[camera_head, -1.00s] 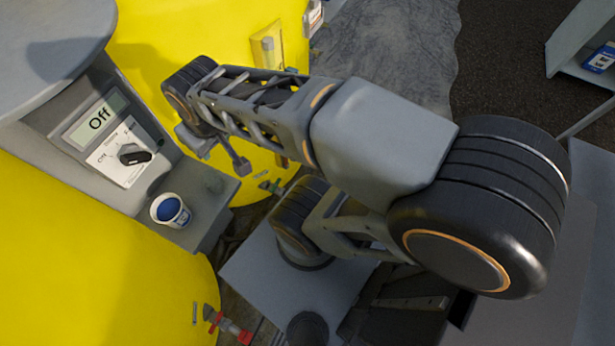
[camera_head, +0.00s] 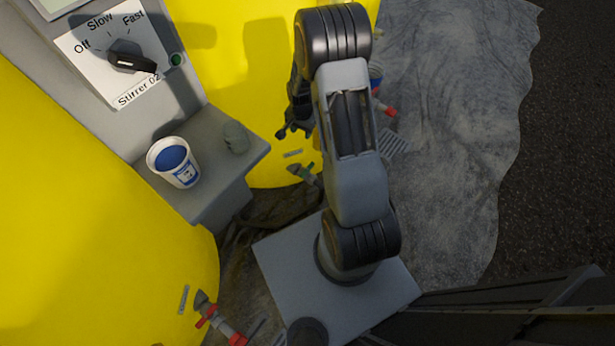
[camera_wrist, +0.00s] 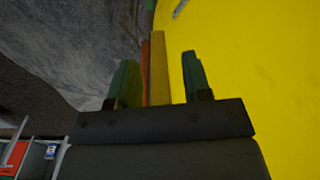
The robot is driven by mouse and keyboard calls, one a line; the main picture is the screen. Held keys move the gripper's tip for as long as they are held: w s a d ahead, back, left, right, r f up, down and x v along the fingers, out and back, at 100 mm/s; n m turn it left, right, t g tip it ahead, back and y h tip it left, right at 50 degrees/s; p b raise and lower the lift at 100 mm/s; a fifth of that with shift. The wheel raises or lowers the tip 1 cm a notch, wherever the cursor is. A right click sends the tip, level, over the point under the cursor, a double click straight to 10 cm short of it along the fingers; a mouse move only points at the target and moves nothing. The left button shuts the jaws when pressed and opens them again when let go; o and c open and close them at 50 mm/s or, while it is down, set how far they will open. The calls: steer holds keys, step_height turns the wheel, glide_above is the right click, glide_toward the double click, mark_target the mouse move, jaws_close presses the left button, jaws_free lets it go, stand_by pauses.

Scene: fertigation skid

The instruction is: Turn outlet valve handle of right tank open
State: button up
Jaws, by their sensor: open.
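The right yellow tank (camera_head: 225,60) stands at the back, and it fills the right side of the wrist view (camera_wrist: 255,80). A small valve with a green part (camera_head: 303,172) sits low on its front. My gripper (camera_head: 290,132) is above and slightly left of that valve, apart from it, partly hidden by my arm. In the wrist view my gripper (camera_wrist: 157,68) is open, with greenish fingers. An orange and yellow upright strip (camera_wrist: 158,72) shows between the fingers; I cannot tell whether it is touched. No valve handle is clear there.
The left yellow tank (camera_head: 90,240) has a valve with red parts (camera_head: 207,312). A grey box with a stirrer dial (camera_head: 128,58) has a ledge holding a white cup (camera_head: 174,162). A red fitting (camera_head: 385,109) shows behind my arm. Grey ground sheet (camera_head: 455,130) lies clear at right.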

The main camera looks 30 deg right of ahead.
steer(key=m+b, duration=0.2)
steer(key=b, duration=0.1)
glide_above(307, 169)
step_height(307, 169, down, 13)
steer(key=shift+g, duration=0.3)
step_height(307, 169, down, 13)
steer(key=b, duration=0.4)
steer(key=shift+f, duration=0.15)
steer(key=shift+c, duration=0.3)
jaws_close()
